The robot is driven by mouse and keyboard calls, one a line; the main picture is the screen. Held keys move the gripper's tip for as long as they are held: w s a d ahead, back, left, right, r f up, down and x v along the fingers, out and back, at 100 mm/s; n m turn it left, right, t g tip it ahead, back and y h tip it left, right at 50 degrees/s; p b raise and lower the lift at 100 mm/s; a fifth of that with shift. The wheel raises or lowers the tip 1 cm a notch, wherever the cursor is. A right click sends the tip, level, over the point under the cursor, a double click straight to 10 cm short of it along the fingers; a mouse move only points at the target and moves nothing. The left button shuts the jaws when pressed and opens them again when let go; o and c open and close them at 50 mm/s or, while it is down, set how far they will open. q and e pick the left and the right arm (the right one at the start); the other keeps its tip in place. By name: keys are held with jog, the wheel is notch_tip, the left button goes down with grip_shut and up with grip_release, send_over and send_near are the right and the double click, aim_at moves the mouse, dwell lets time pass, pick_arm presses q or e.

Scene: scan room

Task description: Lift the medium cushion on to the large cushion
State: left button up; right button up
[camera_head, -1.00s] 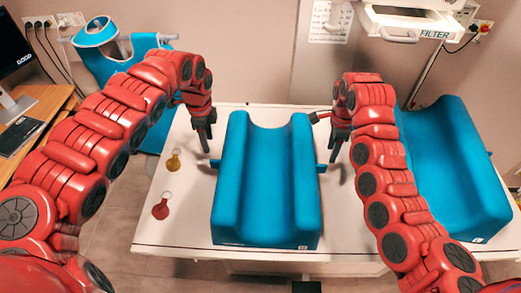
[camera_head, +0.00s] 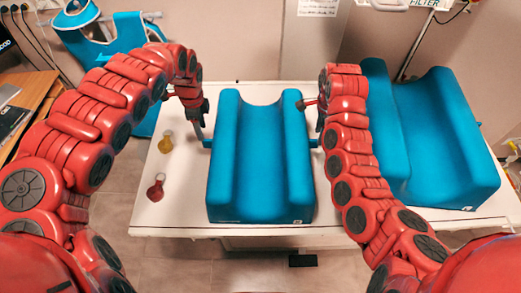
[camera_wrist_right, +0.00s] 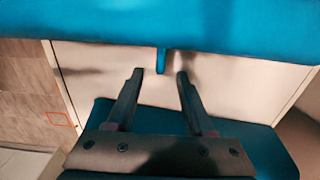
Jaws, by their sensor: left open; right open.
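The medium cushion (camera_head: 260,160), blue with a trough along its top, lies on the white table between my arms. A small blue handle sticks out on each side: the left handle (camera_head: 207,143) and the right handle (camera_wrist_right: 161,61). The large cushion (camera_head: 430,135), blue and also troughed, lies on the table to the right, partly behind my right arm. My left gripper (camera_head: 201,134) is open at the left handle. My right gripper (camera_wrist_right: 159,75) is open; in the right wrist view the right handle lies between its fingertips' lines, just ahead of them. I see no grip on either handle.
A yellow flask (camera_head: 166,142) and a red flask (camera_head: 157,187) stand on the table (camera_head: 180,205) left of the medium cushion. A wooden desk (camera_head: 35,115) is at the far left. A blue garment (camera_head: 115,45) hangs behind the table.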

aim_at(207, 147)
pick_arm(q)
jog(key=shift+w+f, duration=0.1)
jog(key=shift+f, duration=0.55)
pick_arm(e)
jog(key=shift+a+f, duration=0.1)
jog(key=shift+f, duration=0.65)
pick_arm(q)
jog(key=shift+s+d+f, duration=0.1)
jog(key=shift+s+f, duration=0.1)
jog(key=shift+f, duration=0.45)
pick_arm(e)
jog(key=shift+f, duration=0.5)
pick_arm(q)
notch_tip(207, 147, down, 9)
jog(key=shift+w+r, duration=0.1)
jog(key=shift+r, duration=0.1)
pick_arm(e)
notch_tip(207, 147, down, 9)
jog(key=shift+r, duration=0.2)
pick_arm(q)
grip_shut()
pick_arm(e)
grip_shut()
